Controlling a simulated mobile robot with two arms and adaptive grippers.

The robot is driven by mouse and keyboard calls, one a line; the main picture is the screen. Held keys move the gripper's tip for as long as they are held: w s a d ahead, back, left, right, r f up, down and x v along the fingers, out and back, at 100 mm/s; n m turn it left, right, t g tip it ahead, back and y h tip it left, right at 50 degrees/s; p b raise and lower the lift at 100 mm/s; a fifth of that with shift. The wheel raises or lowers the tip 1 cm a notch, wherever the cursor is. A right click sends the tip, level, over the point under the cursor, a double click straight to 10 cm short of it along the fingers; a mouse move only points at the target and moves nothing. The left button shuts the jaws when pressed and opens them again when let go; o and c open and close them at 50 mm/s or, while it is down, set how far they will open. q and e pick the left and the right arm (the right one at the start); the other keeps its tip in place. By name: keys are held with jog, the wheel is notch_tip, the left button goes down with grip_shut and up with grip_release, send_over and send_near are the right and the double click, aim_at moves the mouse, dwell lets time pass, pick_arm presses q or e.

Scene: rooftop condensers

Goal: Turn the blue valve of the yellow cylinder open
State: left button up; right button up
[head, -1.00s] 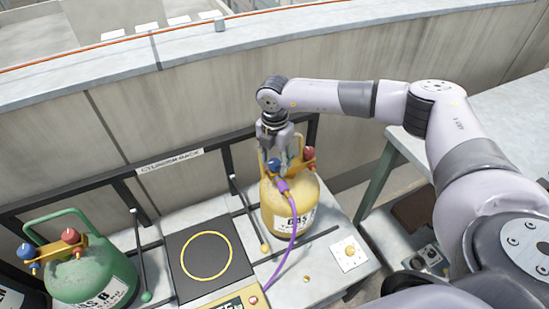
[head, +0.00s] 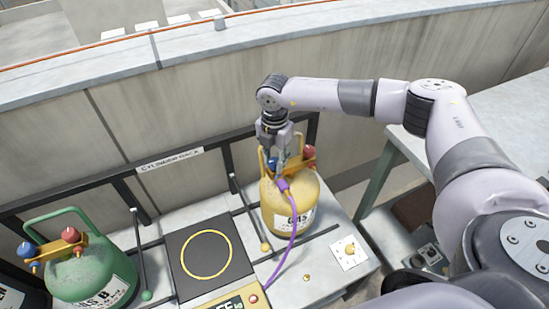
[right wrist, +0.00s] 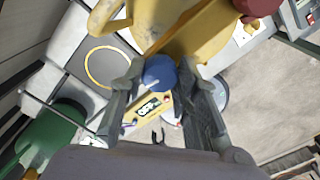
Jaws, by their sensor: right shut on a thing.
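The yellow cylinder (head: 288,212) stands upright on the rack's bench, with a purple hose (head: 294,235) on its fitting. Its blue valve (right wrist: 159,73) sits between the fingers of my right gripper (right wrist: 165,88) in the right wrist view. In the head view the blue valve (head: 273,163) is partly covered by my right gripper (head: 279,155), which comes down from above and is shut on it. A red valve (head: 309,152) is on the other side of the cylinder's top. My left gripper is not in view.
A green cylinder (head: 88,273) with red and blue valves stands at the left. A dark scale plate with a yellow ring (head: 207,255) lies between the cylinders, its yellow display box (head: 236,301) in front. A concrete wall (head: 190,110) runs behind the black rack.

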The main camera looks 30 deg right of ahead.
jog(key=shift+n, duration=0.4)
jog(key=n+b, duration=0.2)
jog(key=n, duration=0.1)
jog(key=shift+f+n, duration=0.15)
jog(key=shift+n, duration=0.25)
jog(key=n+b, duration=0.3)
jog(key=n, duration=0.2)
jog(key=n+b, duration=0.3)
jog(key=n, duration=0.2)
jog(key=shift+n, duration=0.4)
jog(key=n+b, duration=0.1)
jog(key=n, duration=0.1)
jog(key=n+b, duration=0.1)
jog(key=n, duration=0.1)
jog(key=shift+r+n, duration=0.2)
jog(key=shift+n, duration=0.2)
jog(key=o, duration=1.2)
jog(key=shift+c, duration=0.2)
